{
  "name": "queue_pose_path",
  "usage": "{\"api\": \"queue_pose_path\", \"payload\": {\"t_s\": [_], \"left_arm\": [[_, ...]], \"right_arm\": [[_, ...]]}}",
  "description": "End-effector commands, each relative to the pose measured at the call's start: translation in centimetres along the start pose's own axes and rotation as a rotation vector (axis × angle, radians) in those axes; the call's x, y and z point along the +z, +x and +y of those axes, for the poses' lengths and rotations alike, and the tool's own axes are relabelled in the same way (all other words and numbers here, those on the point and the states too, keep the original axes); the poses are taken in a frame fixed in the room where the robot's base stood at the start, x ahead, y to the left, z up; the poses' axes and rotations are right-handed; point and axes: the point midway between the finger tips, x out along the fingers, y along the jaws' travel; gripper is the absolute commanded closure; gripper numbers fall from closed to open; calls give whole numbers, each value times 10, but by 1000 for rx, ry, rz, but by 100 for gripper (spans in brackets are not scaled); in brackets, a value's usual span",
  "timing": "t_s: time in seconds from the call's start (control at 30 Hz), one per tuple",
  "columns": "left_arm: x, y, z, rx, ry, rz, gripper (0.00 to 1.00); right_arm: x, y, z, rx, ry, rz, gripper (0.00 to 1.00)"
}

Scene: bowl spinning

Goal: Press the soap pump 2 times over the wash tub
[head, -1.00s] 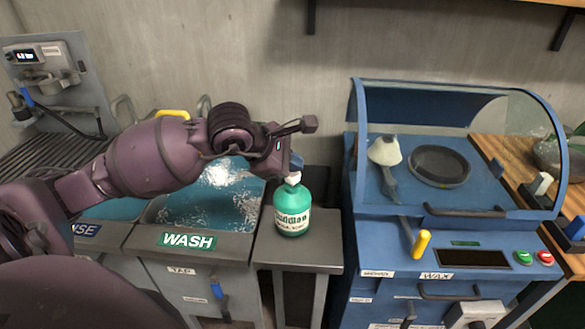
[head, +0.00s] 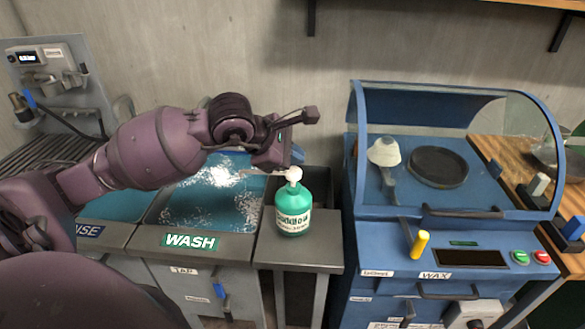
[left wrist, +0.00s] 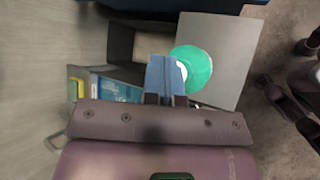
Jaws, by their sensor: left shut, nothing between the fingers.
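The green soap bottle (head: 293,210) stands upright on a grey stand (head: 320,254) to the right of the wash tub. Its white pump head (head: 294,174) shows on top. The wash tub (head: 212,200) holds foamy blue water behind the WASH label. My left gripper (head: 279,165) is shut and empty, just above and left of the pump head in the head view. In the left wrist view its blue fingers (left wrist: 164,76) lie together and partly cover the white pump top of the green bottle (left wrist: 198,66). I cannot tell whether they touch it. My right gripper is not in view.
A blue wax machine (head: 450,220) with a clear curved cover stands right of the stand; a pale bowl (head: 384,152) is inside it. The rinse tub (head: 118,206) is at the left. A wall is behind.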

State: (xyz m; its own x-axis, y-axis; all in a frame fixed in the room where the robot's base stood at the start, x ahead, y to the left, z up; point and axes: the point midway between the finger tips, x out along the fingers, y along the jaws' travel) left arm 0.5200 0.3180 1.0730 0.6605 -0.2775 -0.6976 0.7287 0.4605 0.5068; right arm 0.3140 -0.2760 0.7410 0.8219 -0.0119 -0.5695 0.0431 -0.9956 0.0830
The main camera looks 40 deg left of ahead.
Motion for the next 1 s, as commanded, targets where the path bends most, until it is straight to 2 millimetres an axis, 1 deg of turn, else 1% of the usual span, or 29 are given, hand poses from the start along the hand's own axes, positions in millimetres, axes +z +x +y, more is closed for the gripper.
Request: {"api": "queue_pose_path", "payload": {"t_s": [0.1, 0.37, 0.67, 1.0], "left_arm": [[0, 0, 0, 0, 0, 0, 100], [1, -2, 2, 1, 0, -1, 100], [13, -18, 13, 4, 2, -3, 100], [26, -35, 26, 2, 1, -1, 100]], "right_arm": [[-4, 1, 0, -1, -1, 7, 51], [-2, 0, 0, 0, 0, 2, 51], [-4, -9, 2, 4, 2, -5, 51], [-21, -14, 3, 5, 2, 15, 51]]}}
